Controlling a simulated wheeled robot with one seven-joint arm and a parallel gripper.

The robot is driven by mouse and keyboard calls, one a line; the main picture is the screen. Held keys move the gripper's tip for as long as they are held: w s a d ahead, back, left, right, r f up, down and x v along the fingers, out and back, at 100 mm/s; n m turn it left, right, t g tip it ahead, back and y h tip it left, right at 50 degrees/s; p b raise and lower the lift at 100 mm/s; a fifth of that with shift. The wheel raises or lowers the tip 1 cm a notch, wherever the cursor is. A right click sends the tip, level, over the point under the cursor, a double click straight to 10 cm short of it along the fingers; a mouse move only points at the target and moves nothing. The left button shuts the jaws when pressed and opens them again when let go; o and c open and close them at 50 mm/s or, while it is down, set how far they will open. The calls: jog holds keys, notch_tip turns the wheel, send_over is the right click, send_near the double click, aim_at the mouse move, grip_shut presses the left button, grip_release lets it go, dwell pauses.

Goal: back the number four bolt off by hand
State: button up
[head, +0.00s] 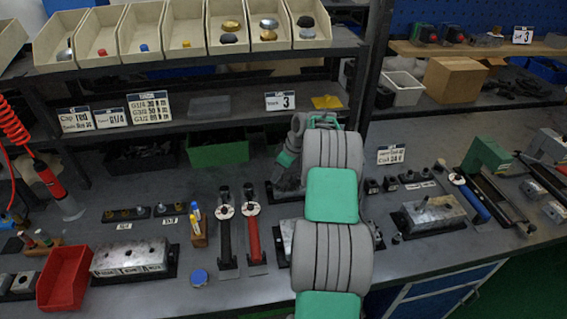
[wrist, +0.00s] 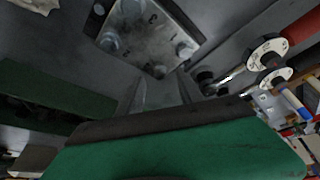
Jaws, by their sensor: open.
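In the wrist view a grey metal block (wrist: 150,42) on a dark plate carries several bolts. One bolt (wrist: 160,70) lies nearest my fingertips, another (wrist: 186,50) sits to its right, and one (wrist: 110,41) to its left. Small marks are cut into the block's top, but I cannot read which bolt is number four. My gripper (wrist: 162,92) is open, with a gap between its two fingers, just short of the nearest bolt; I see nothing held. In the head view my arm hides the gripper and most of a block (head: 286,238) beside the wrenches.
A red-handled wrench (head: 256,238) and a black-handled wrench (head: 226,240) lie left of my arm. A red bin (head: 64,281) and a three-part block (head: 130,257) stand further left. Another block (head: 433,214) is at right. A shelf (head: 200,116) runs behind.

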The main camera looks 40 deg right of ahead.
jog(key=shift+w+a+f, duration=0.15)
jog(key=shift+w+f, duration=0.1)
jog(key=shift+f, duration=0.4)
jog(key=shift+c, duration=0.3)
grip_shut()
jog(key=shift+n+g+y, duration=0.3)
jog(key=shift+n, duration=0.9)
jog(key=shift+w+n, duration=0.1)
jog(key=shift+n, duration=0.4)
